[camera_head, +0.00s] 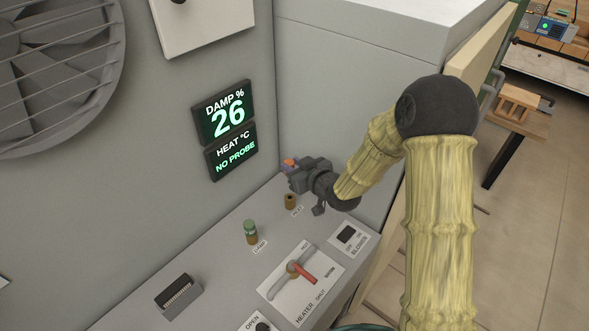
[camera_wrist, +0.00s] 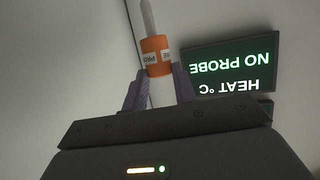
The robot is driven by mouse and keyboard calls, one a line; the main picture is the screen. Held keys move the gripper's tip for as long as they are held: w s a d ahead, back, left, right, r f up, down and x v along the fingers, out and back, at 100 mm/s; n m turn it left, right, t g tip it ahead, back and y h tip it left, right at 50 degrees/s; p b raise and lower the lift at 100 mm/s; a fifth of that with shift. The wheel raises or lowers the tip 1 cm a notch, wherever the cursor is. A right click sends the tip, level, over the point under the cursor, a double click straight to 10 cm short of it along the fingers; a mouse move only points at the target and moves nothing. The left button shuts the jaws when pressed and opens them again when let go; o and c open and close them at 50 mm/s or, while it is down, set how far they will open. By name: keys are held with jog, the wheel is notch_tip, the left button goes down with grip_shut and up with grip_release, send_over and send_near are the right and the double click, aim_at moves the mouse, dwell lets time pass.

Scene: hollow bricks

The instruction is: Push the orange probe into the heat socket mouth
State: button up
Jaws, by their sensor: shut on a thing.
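The orange probe (camera_wrist: 155,57) is between my gripper's fingers in the wrist view, with a white label band and a pale rod pointing away from the palm. The heat socket (camera_head: 290,201) is a short brass-coloured cylinder on the shelf, just below my gripper. The probe is apart from it. The probe's rod is hidden in the head view.
A green-topped probe (camera_head: 250,230) stands in the damp socket. The display (camera_head: 231,158) reads "HEAT °C NO PROBE" below "DAMP % 26". A heater lever (camera_head: 301,271), a blower switch (camera_head: 347,235) and a slotted block (camera_head: 178,296) are on the shelf. Walls close in behind and at right.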

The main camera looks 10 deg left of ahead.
jog(key=shift+r, duration=0.1)
dwell(0.3)
jog(key=shift+s+f+b, duration=0.1)
jog(key=shift+f+b, duration=2.85)
jog(key=shift+f+b, duration=2.55)
jog(key=shift+b, duration=0.4)
jog(key=o, duration=1.1)
jog(key=shift+o, duration=0.2)
jog(key=shift+d, duration=0.1)
jog(key=shift+r, duration=0.1)
